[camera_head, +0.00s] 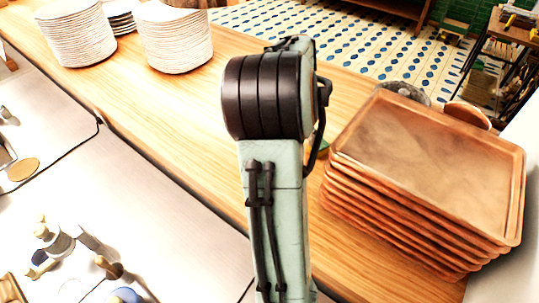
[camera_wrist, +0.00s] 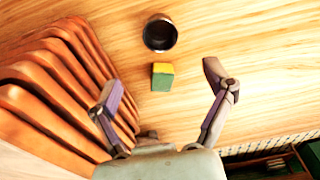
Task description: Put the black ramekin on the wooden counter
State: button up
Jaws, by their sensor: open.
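In the wrist view, a small round dark cup (camera_wrist: 160,34), which looks like the black ramekin, stands upright on the wooden counter (camera_wrist: 260,40). It has a lighter metallic-looking rim and lies beyond my fingertips. My gripper (camera_wrist: 161,76) is open, its two fingers spread wide with nothing held between them. A yellow and green sponge-like block (camera_wrist: 162,77) lies on the counter in the gap seen between the fingers, just short of the cup. In the head view, the wooden counter (camera_head: 200,110) runs diagonally, and my arm hides the cup and my gripper.
A stack of copper-brown trays (camera_head: 430,165) stands at the right; it shows close beside the left finger in the wrist view (camera_wrist: 50,85). A grey bowl (camera_head: 405,92) and a brown bowl (camera_head: 468,115) sit behind it. White plate stacks (camera_head: 75,35) stand at the far left.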

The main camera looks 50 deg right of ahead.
jog(key=w+a+r+n+t+y, duration=0.15)
jog(key=a+n, duration=0.35)
jog(key=a, duration=0.7)
jog(key=a+r+n+g+y, duration=0.1)
jog(key=a+r+n, duration=0.3)
jog(key=a, duration=0.8)
jog(key=s+a+f+n, duration=0.3)
jog(key=s+a+n, duration=0.7)
jog(key=s+a, duration=0.1)
jog(key=shift+a+f, duration=0.25)
jog(key=shift+a, duration=0.15)
